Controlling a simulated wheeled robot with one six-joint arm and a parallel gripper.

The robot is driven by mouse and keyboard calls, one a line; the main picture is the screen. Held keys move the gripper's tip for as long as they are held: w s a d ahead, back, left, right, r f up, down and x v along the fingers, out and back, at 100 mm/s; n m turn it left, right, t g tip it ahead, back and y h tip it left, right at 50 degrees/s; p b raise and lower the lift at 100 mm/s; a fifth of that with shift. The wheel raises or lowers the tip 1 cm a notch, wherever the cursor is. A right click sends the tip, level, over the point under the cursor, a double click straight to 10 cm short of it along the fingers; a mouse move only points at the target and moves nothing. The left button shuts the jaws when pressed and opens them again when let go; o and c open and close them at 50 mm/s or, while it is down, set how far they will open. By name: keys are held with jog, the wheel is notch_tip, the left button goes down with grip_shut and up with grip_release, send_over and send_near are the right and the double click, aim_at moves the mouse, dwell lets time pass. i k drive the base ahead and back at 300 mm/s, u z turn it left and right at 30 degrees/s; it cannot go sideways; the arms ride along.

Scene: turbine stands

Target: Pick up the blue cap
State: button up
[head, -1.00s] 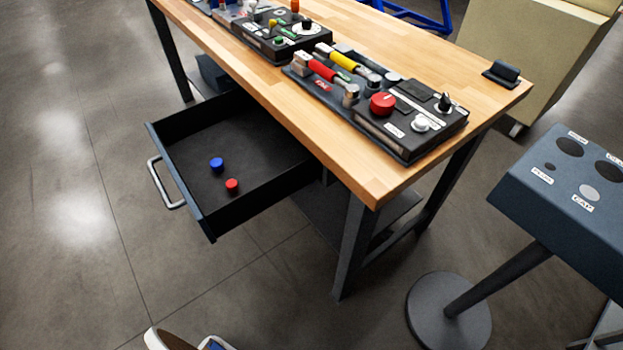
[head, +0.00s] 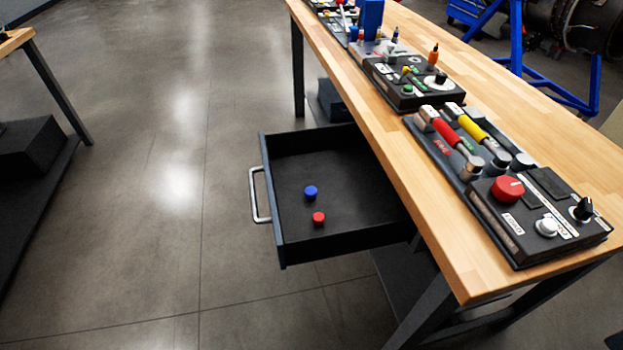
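The blue cap (head: 310,192) is a small round piece lying on the dark floor of the open drawer (head: 268,205). A red cap (head: 318,218) lies just below and right of it in the picture, a little apart. Both are in the front half of the drawer, towards the silver handle (head: 258,196). My gripper is not in the head view.
The wooden workbench (head: 455,250) stands over the drawer's right side. It carries a black panel with a red knob (head: 507,189), lever handles (head: 447,132) and another black panel (head: 413,88). Another table (head: 16,38) is at far left. The floor (head: 150,180) left of the drawer is clear.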

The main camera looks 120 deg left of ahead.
aim_at(310, 193)
jog(key=u, duration=3.45)
jog(key=i, duration=0.5)
jog(key=k, duration=0.5)
jog(key=z, duration=2.8)
jog(key=k, duration=0.8)
jog(key=u, duration=1.15)
jog(key=i, duration=0.15)
jog(key=z, duration=0.15)
